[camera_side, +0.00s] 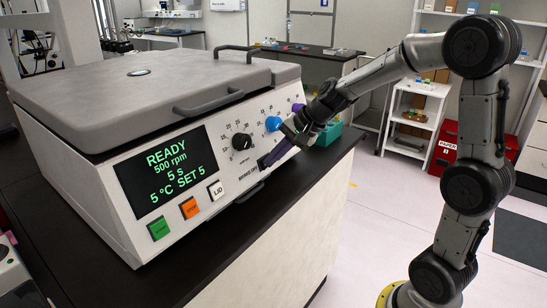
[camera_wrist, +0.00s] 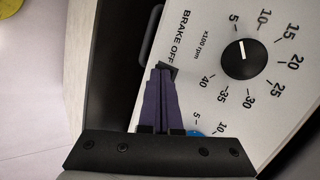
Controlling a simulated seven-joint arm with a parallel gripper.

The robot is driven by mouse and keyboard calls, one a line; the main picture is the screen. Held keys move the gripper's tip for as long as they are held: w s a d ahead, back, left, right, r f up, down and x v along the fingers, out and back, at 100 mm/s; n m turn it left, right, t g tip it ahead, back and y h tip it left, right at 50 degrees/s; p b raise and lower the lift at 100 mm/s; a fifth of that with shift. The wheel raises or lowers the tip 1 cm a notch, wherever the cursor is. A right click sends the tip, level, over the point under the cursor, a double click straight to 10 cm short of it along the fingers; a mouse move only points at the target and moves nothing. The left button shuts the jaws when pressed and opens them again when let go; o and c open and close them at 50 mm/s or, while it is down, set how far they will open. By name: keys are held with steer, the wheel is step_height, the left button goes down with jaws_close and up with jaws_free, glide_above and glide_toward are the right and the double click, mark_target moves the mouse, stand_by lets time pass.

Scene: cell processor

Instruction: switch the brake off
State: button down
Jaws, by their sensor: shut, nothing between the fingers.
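The brake switch is a small dark rocker (camera_side: 262,164) beside the "BRAKE OFF" label, low on the white front panel of the centrifuge (camera_side: 112,206). In the wrist view the dark rocker (camera_wrist: 170,67) shows just past my fingertips, partly covered by them. My gripper (camera_side: 267,162) has purple fingers and is shut and empty. Its tips are at the switch, touching or very close; I cannot tell which. The wrist view shows the fingers (camera_wrist: 161,76) side by side, pointing at the switch. Which way the rocker is tipped is not clear.
A black knob (camera_side: 242,141), a blue knob (camera_side: 272,123) and a purple knob (camera_side: 297,107) lie close by. Green (camera_side: 158,228), orange (camera_side: 189,207) and white LID (camera_side: 216,190) buttons sit below the display (camera_side: 167,172), which reads READY. The grey lid (camera_side: 150,95) is down.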

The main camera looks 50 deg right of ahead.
steer(key=shift+w+a, duration=0.1)
steer(key=shift+w, duration=0.1)
stand_by(0.3)
steer(key=shift+s+d, duration=0.15)
steer(key=shift+d, duration=0.65)
